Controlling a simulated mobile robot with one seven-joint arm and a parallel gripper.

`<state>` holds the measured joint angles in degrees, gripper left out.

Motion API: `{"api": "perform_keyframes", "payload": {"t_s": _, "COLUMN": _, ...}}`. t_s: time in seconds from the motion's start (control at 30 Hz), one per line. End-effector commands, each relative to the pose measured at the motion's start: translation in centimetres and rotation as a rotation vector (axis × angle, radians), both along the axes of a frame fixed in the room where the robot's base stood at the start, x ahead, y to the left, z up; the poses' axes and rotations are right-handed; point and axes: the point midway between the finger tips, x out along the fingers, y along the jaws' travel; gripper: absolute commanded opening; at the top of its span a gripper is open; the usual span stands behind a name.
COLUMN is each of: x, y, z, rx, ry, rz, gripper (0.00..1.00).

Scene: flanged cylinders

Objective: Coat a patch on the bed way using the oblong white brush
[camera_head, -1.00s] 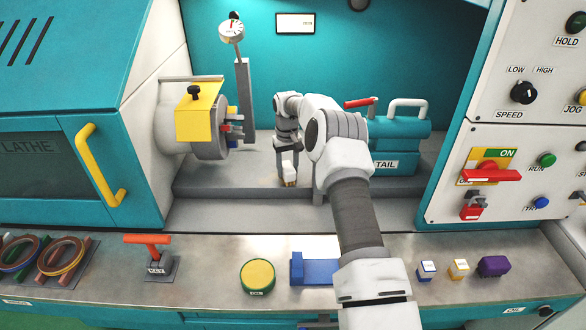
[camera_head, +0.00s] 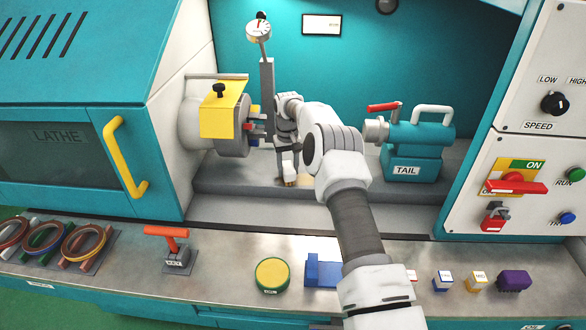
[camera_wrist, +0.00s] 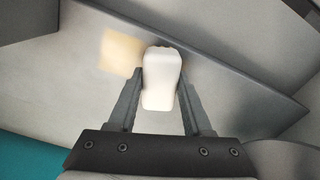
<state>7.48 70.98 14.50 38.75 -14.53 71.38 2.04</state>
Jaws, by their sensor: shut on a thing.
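My gripper (camera_head: 288,165) is shut on the oblong white brush (camera_head: 288,169), which also shows between the fingers in the wrist view (camera_wrist: 161,82). The brush points down, with its brownish tip at the grey bed way (camera_head: 230,181); whether it touches cannot be told. In the wrist view a pale tan patch (camera_wrist: 121,52) lies on the bed way, just left of the brush's far end. In the head view a faint tan area shows around the tip, partly hidden by the brush and gripper.
The chuck with a yellow guard (camera_head: 222,114) and a dial gauge post (camera_head: 267,95) stand close left of my gripper. The teal tailstock (camera_head: 415,150) is at the right. The front ledge holds a yellow-topped round tin (camera_head: 272,273), a blue block (camera_head: 322,272) and small coloured blocks.

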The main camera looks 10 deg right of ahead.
Motion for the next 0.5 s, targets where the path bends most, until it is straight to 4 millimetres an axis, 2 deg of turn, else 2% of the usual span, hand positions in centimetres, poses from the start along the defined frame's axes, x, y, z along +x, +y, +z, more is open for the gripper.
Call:
{"api": "perform_keyframes", "payload": {"t_s": 0.3, "x": 0.9, "y": 2.8, "z": -0.2, "rx": 0.001, "ry": 0.0, "rz": 0.003, "gripper": 0.05}}
{"api": "perform_keyframes", "payload": {"t_s": 0.5, "x": 1.1, "y": 3.5, "z": -0.2, "rx": 0.001, "ry": 0.0, "rz": 0.001, "gripper": 0.05}}
